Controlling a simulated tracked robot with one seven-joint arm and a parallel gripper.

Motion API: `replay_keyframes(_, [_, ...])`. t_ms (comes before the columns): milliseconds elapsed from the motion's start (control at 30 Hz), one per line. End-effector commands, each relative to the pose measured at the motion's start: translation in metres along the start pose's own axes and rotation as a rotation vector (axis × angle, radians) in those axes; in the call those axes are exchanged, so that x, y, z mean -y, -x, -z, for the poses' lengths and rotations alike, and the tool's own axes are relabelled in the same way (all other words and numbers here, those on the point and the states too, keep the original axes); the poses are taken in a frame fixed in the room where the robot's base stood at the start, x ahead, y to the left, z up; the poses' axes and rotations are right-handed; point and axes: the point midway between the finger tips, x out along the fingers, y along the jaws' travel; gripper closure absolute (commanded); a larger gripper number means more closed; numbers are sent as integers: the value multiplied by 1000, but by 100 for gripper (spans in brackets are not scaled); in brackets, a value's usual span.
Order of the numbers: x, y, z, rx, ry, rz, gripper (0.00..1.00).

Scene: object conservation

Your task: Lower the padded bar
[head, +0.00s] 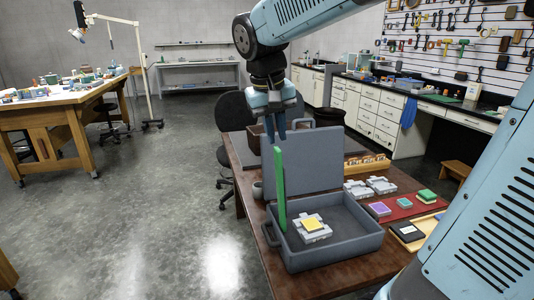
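A tall green bar (281,190), which I take for the padded bar, stands upright at the left side of an open grey case (315,262). My gripper (276,138) points down just above the bar's top end in the picture. Its two fingers show a narrow gap with nothing between them. I cannot tell whether a fingertip touches the bar.
Right of the case lie grey pieces (381,185), a red mat (398,206) with purple and green blocks, and a black box (406,231) on the brown table (345,280). A black chair (233,112) stands behind.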

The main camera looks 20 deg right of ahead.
Motion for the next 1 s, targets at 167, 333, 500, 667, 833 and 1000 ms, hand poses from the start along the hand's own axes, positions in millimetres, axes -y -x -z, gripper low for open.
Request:
replay_keyframes(167, [27,-2,41,70,15,-79,100])
replay_keyframes(333, [52,-6,72,117,18,-154,100])
replay_keyframes(500, [69,-9,90,141,17,-205,100])
replay_keyframes(667, [74,-12,95,146,16,-220,100])
replay_keyframes(833, [70,-27,92,149,15,-221,100])
replay_keyframes(1000, [63,-55,88,149,14,-221,100])
